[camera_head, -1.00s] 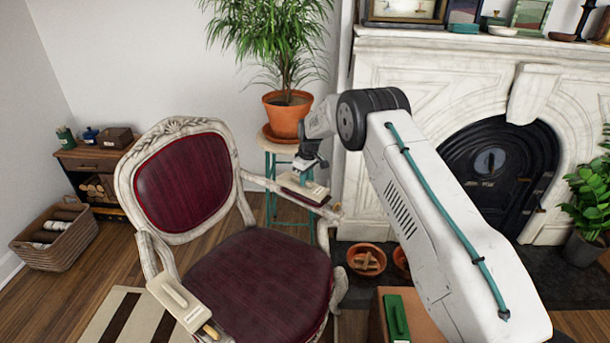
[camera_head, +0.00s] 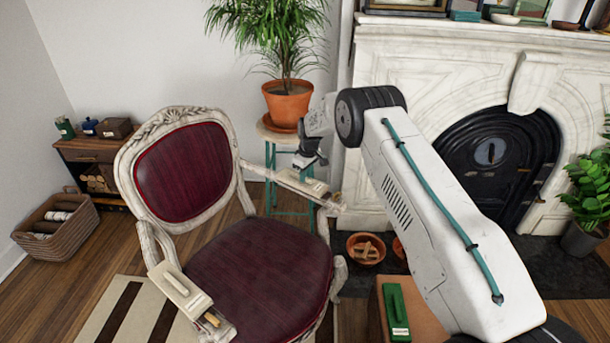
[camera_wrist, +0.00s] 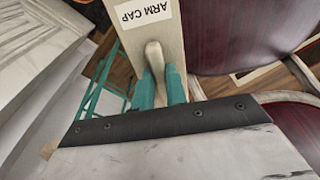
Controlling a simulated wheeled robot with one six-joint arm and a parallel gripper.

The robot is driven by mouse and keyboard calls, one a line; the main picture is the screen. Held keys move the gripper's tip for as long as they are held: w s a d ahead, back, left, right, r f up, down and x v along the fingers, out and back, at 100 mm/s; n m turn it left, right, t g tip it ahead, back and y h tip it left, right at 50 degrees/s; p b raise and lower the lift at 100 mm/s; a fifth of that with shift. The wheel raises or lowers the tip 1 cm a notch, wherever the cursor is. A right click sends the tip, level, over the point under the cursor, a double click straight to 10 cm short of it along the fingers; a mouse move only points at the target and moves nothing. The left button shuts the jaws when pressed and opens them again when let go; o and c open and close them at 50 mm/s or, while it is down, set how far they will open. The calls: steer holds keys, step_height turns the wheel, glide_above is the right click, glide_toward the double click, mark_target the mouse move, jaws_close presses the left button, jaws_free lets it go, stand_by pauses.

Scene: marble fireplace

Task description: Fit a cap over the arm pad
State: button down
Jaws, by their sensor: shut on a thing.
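A cream arm cap (camera_head: 303,184) labelled ARM CAP lies along the chair's far armrest, over where the arm pad sits. No maroon pad shows around it now in the head view. My gripper (camera_head: 310,170) is above it. In the wrist view, the gripper's teal fingers (camera_wrist: 159,88) are shut on the raised grip of the cap (camera_wrist: 130,45). The underside of the cap is hidden. A second cream cap (camera_head: 181,290) sits on the near armrest. The chair (camera_head: 255,270) has a maroon seat and back.
A green piece (camera_head: 396,308) with a pale label lies on a brown box (camera_head: 430,300) at the front. A potted plant (camera_head: 288,105) on a teal stool (camera_head: 280,142) stands behind the far armrest. The marble fireplace (camera_head: 400,75) is to the right.

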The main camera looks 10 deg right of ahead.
steer(key=c, duration=1.3)
jaws_free()
steer(key=shift+c, duration=0.2)
steer(key=shift+r, duration=0.1)
steer(key=r, duration=0.7)
steer(key=shift+s+d+r, duration=0.3)
steer(key=shift+s, duration=0.05)
steer(key=s+f+m+g, duration=0.2)
steer(key=s, duration=0.4)
steer(key=s+d+r+m+g, duration=0.1)
steer(key=s+r+m, duration=0.1)
steer(key=s+r, duration=1.25)
steer(key=s+d+r+m, duration=0.1)
steer(key=s+r+m, duration=0.2)
steer(key=s+r, duration=1.1)
steer(key=s+r+m+t, duration=0.1)
steer(key=s+r+t, duration=0.2)
steer(key=s, duration=2.4)
steer(key=shift+d+h, duration=0.25)
steer(key=shift+h, duration=0.15)
